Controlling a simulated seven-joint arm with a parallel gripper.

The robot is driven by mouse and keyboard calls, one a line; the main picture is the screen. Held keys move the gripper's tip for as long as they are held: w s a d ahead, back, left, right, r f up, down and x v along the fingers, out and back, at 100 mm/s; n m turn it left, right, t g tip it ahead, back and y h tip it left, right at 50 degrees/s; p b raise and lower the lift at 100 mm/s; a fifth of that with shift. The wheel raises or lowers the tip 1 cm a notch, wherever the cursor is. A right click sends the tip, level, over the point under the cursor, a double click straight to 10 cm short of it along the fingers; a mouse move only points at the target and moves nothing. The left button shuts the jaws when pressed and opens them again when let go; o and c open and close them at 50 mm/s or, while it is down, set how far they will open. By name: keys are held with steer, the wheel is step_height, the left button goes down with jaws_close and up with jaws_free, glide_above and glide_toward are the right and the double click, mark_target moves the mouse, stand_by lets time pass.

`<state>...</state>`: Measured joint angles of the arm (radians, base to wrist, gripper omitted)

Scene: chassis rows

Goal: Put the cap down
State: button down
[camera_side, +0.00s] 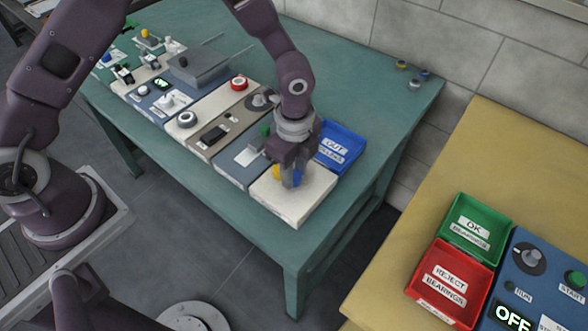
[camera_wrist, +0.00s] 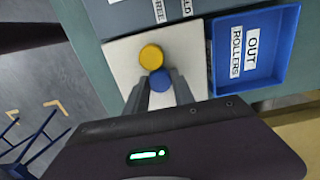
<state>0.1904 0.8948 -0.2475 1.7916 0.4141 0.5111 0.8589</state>
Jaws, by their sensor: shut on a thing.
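My gripper (camera_side: 291,176) is low over the cream block at the near end of the row, pointing down. Its fingers are shut on a round blue cap (camera_wrist: 160,81), which shows between the fingertips in the wrist view. A round yellow piece (camera_wrist: 151,57) is right beside the blue cap, over the same cream block (camera_wrist: 122,58); it also shows just left of the fingers in the side view (camera_side: 277,171). The fingers hide much of the blue cap. I cannot tell whether the cap touches the block or the yellow piece.
A blue OUT ROLLERS tray (camera_side: 340,148) stands close to the right of the cream block. A row of panels with knobs and switches runs to the back left on the green table (camera_side: 330,50). A yellow table (camera_side: 510,150) at right holds green (camera_side: 475,228) and red (camera_side: 449,282) bins.

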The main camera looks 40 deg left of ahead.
steer(key=c, duration=1.1)
jaws_free()
steer(key=shift+f, duration=0.15)
steer(key=shift+o, duration=0.2)
step_height(320, 180, up, 12)
step_height(320, 180, up, 7)
steer(key=n+t, duration=0.1)
steer(key=n, duration=0.2)
glide_above(295, 174)
steer(key=s+a, duration=0.3)
steer(key=a, duration=0.1)
steer(key=s+a+r+n+t, duration=0.2)
steer(key=s+a+r+n, duration=0.2)
steer(key=s+n, duration=0.3)
steer(key=s+a+r+n+t, duration=0.2)
steer(key=s+a+r+n, duration=0.3)
steer(key=s+n, duration=0.3)
steer(key=s+r, duration=0.1)
steer(key=s, duration=0.2)
steer(key=shift+t, duration=0.3)
